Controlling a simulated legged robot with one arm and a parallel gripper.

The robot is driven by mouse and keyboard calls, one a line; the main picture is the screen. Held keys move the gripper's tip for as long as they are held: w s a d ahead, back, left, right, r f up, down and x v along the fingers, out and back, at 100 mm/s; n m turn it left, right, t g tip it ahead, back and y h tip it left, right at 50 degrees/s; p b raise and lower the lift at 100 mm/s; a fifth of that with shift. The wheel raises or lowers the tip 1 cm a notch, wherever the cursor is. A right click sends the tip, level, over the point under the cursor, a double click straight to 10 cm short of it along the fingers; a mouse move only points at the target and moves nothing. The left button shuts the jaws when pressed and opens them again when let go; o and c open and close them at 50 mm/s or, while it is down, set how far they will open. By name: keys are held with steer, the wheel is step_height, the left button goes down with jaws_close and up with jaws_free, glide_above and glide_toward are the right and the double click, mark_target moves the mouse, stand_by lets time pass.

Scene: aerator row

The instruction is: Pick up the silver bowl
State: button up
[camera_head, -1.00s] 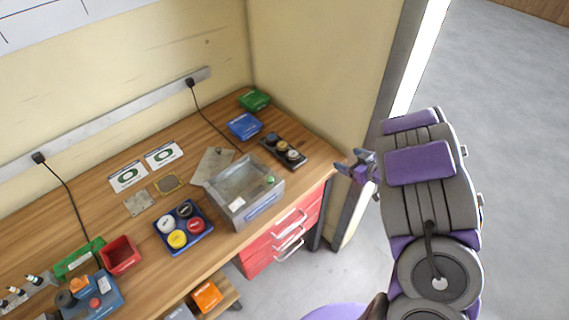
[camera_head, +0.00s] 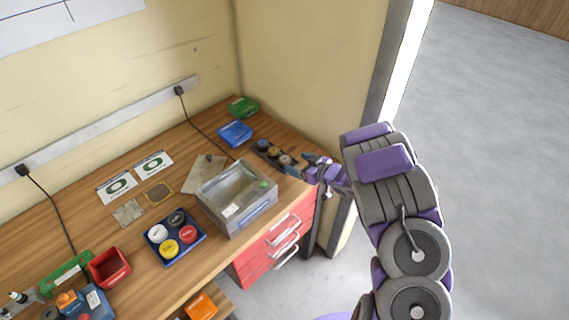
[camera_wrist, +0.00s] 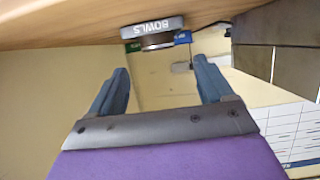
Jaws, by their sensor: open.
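A dark tray (camera_head: 257,147) with a row of small bowls lies near the right end of the bench. The bowl nearest my gripper looks silver-grey (camera_head: 285,159), though it is small in the head view. In the wrist view the tray's edge reads "BOWLS" (camera_wrist: 152,27), upside down, with a grey metallic bowl (camera_wrist: 157,42) against it. My gripper (camera_head: 309,167) is open and empty, just right of the tray. In the wrist view its two fingers (camera_wrist: 160,70) are apart, with the tray ahead between them. I cannot see contact with any bowl.
A grey open bin (camera_head: 237,198) stands left of my gripper, above red drawers (camera_head: 275,248). Blue (camera_head: 235,133) and green (camera_head: 243,107) boxes lie behind the tray. A blue tray with coloured round pieces (camera_head: 176,237) is farther left. A wall stands close behind.

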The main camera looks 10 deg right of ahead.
mark_target(289, 161)
steer(key=shift+w+a+f, duration=0.15)
steer(key=shift+w+a, duration=0.15)
steer(key=x, duration=0.1)
steer(key=b+x, duration=0.1)
steer(key=x, duration=0.1)
steer(key=shift+w+f, duration=0.3)
steer(key=shift+f, duration=0.2)
steer(key=shift+w+a+f+b, duration=0.1)
steer(key=shift+w+a+b, duration=0.2)
steer(key=shift+w, duration=0.1)
steer(key=shift+a, duration=0.1)
steer(key=shift+c, duration=0.9)
steer(key=c, duration=1)
steer(key=shift+o, duration=0.2)
steer(key=shift+r+p, duration=0.3)
steer(key=shift+r, duration=0.4)
step_height(289, 161, up, 3)
steer(key=shift+f+p, duration=0.15)
steer(key=shift+p, duration=0.4)
steer(key=s+d+r+p, duration=0.1)
steer(key=s+d+p, duration=0.1)
steer(key=s, duration=1.4)
steer(key=shift+d, duration=0.25)
